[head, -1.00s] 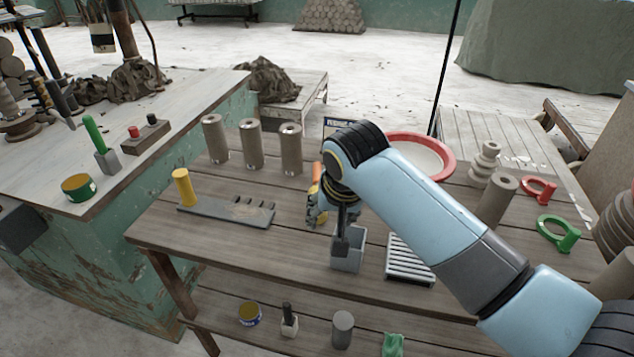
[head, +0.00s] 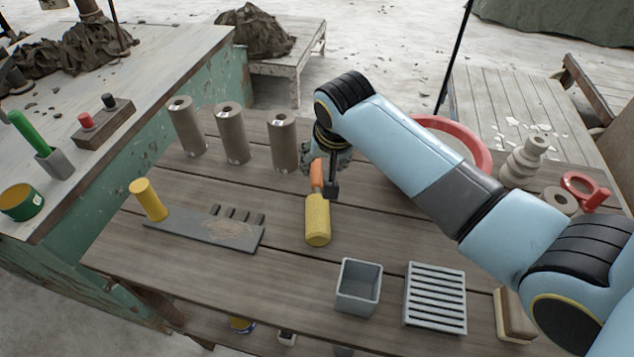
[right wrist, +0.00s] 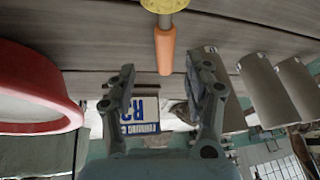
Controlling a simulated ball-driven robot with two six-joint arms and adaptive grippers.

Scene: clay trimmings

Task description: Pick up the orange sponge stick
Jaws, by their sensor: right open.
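The orange sponge stick has an orange handle (head: 317,172) and a yellow cylindrical sponge end (head: 318,222). It appears to lie on the wooden table, handle toward the back. My right gripper (head: 325,175) is at the handle, partly covering it. In the right wrist view the orange handle (right wrist: 165,50) points toward my open right gripper (right wrist: 162,68), in line with the gap between the fingers. The yellow end (right wrist: 165,4) is cut off at the top edge. I cannot tell whether a finger touches the handle. My left gripper is not in view.
A grey box (head: 342,300) and a slatted rack (head: 435,318) stand in front. Several clay cylinders (head: 232,135) stand behind left. A grey board (head: 190,232) with a yellow cylinder (head: 149,200) lies left. A red-rimmed basin (head: 478,150) is right, behind my arm.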

